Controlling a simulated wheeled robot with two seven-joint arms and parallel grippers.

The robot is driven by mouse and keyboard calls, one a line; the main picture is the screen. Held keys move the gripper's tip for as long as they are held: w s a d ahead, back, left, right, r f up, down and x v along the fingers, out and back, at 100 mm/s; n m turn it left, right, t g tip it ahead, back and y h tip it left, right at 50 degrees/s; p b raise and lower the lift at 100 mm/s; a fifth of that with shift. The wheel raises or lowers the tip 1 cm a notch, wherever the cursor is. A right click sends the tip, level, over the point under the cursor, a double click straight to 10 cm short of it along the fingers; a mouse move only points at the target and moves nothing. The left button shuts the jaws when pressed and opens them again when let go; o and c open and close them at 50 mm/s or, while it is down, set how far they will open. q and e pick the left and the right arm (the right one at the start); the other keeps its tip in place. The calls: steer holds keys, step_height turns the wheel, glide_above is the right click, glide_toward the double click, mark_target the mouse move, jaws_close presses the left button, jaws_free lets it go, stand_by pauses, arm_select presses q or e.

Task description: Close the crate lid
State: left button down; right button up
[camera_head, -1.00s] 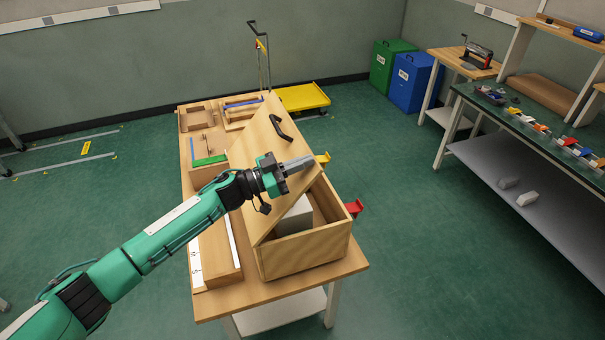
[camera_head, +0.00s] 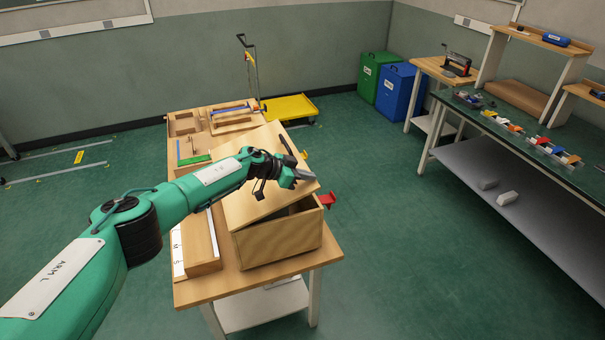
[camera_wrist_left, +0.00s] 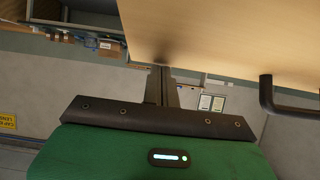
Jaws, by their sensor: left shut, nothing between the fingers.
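The wooden crate (camera_head: 284,243) stands at the near right of the wooden table in the head view. Its hinged lid (camera_head: 247,205) is tilted, partly lowered, with a dark gap under its right side. A black handle (camera_head: 286,146) sits on the lid; it also shows at the right of the left wrist view (camera_wrist_left: 285,103). My left gripper (camera_head: 312,176) is shut and empty, at the lid's upper right part. In the left wrist view the lid (camera_wrist_left: 220,35) fills the upper right, close to the shut fingers (camera_wrist_left: 161,86). Contact is hard to tell. My right gripper is out of view.
The table (camera_head: 200,290) also holds wooden trays (camera_head: 185,122) at its back and a long wooden block (camera_head: 203,245) left of the crate. A yellow cart (camera_head: 290,108) stands behind. Floor to the right is clear.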

arm_select(q)
steer(key=shift+g+y, duration=0.3)
steer(key=shift+y, duration=0.6)
steer(key=f+b, duration=0.1)
steer(key=f, duration=0.1)
steer(key=d+f+b, duration=0.1)
steer(key=f, duration=0.1)
steer(key=d+f+b, duration=0.1)
steer(key=f+b, duration=0.1)
steer(key=f, duration=0.1)
steer(key=shift+w+f, duration=0.1)
steer(key=shift+w, duration=0.3)
steer(key=shift+d+f+b, duration=0.1)
steer(key=shift+f+b, duration=0.2)
steer(key=shift+b, duration=0.05)
